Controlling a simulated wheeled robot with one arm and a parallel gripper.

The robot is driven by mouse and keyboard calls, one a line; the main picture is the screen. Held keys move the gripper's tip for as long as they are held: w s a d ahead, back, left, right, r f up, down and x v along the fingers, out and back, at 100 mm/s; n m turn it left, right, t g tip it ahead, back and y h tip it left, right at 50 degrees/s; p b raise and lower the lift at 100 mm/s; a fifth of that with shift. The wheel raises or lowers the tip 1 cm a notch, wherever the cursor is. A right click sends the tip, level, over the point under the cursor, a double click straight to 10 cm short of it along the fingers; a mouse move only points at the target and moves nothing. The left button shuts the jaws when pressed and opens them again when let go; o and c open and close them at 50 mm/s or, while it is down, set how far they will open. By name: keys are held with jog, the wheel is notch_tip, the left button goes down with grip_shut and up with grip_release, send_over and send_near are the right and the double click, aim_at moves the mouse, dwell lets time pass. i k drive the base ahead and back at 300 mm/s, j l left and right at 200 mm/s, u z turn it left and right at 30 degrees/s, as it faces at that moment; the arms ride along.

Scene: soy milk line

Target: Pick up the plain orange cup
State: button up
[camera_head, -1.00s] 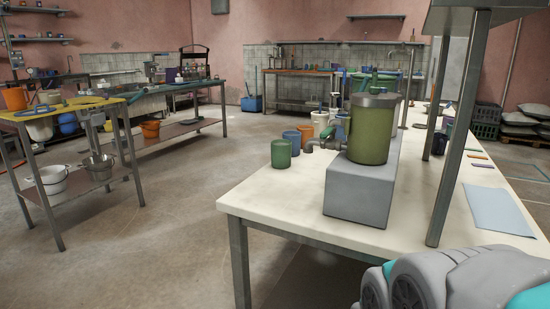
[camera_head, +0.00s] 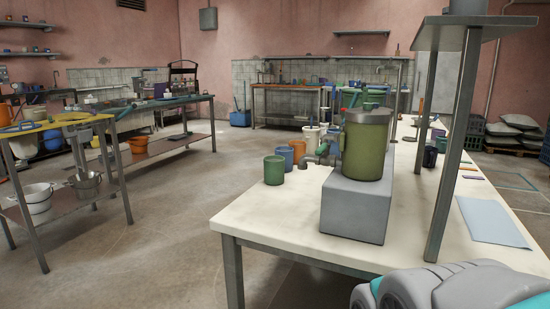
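An orange cup (camera_head: 298,149) stands on the white table, just behind a blue cup (camera_head: 285,158) and a green cup (camera_head: 274,170). The blue cup and the metal spout of the green tank partly hide it, and I cannot tell whether it bears any marking. My gripper is not in view. A grey and teal part of my arm shows at the bottom right, beside the table's near edge.
The green tank (camera_head: 365,146) stands on a grey block (camera_head: 354,208) on the white table (camera_head: 268,218), right of the cups. A metal post (camera_head: 452,150) rises farther right. A light blue sheet (camera_head: 493,221) lies there. The floor left of the table is clear.

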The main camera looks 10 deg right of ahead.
aim_at(299, 147)
jog(key=i+j, duration=0.15)
jog(key=j, duration=0.15)
jog(key=i+j+z, duration=0.1)
jog(key=j, duration=0.2)
jog(key=i+j, duration=0.2)
jog(key=j, duration=0.15)
jog(key=i+j+z, duration=0.2)
jog(key=j, duration=0.45)
jog(key=i, duration=0.1)
